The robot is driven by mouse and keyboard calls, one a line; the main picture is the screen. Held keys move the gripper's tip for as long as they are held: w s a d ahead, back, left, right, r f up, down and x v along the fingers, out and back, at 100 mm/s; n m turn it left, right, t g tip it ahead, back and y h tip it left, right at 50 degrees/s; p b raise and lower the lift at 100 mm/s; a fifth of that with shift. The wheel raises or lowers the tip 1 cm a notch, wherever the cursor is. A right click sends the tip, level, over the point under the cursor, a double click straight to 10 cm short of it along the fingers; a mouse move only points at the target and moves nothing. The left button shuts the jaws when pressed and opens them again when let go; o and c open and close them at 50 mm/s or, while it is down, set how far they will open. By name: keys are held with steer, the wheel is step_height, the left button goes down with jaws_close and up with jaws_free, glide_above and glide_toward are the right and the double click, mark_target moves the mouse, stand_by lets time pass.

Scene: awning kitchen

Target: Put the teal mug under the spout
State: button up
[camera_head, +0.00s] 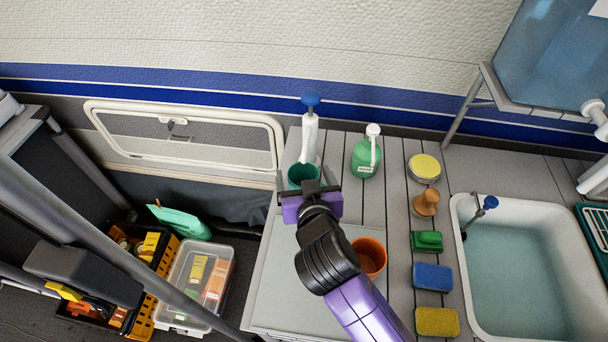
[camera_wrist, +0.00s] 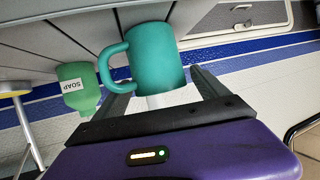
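The teal mug (camera_head: 301,173) stands on the slatted counter, just below the spout of a white pump dispenser (camera_head: 309,138) with a blue knob. In the wrist view, which is upside down, the mug (camera_wrist: 160,62) shows its handle on the left. My gripper (camera_head: 308,178) is at the near side of the mug, with a finger on each side. In the wrist view the fingers (camera_wrist: 162,80) look spread, and I see no clear grip on the mug. The exact gap between fingers and mug is hard to judge.
A green soap bottle (camera_head: 366,157) stands right of the mug. An orange cup (camera_head: 370,257) is close to my arm. A yellow-lidded tin (camera_head: 425,168), a brush (camera_head: 425,203) and sponges (camera_head: 433,277) line the counter before the sink (camera_head: 520,250). The counter's left edge is close.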

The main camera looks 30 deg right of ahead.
steer(key=shift+r, duration=0.1)
steer(key=v, duration=1.2)
steer(key=shift+b, duration=0.4)
steer(key=s+a+r+n+t+y, duration=0.3)
steer(key=a+n+t+y, duration=0.1)
steer(key=a+n+y, duration=0.2)
steer(key=s+d+f, duration=0.1)
steer(key=s+d, duration=0.2)
steer(key=s, duration=0.4)
steer(key=s+d+f+m+g+h, duration=0.1)
steer(key=s+d+f, duration=0.1)
steer(key=s, duration=0.5)
steer(key=s+d+f+m, duration=0.1)
steer(key=s+d+f, duration=0.1)
steer(key=s+d, duration=0.2)
steer(key=s, duration=0.3)
steer(key=shift+d+g+h, duration=0.25)
steer(key=shift+g+h, duration=0.05)
steer(key=shift+g, duration=0.1)
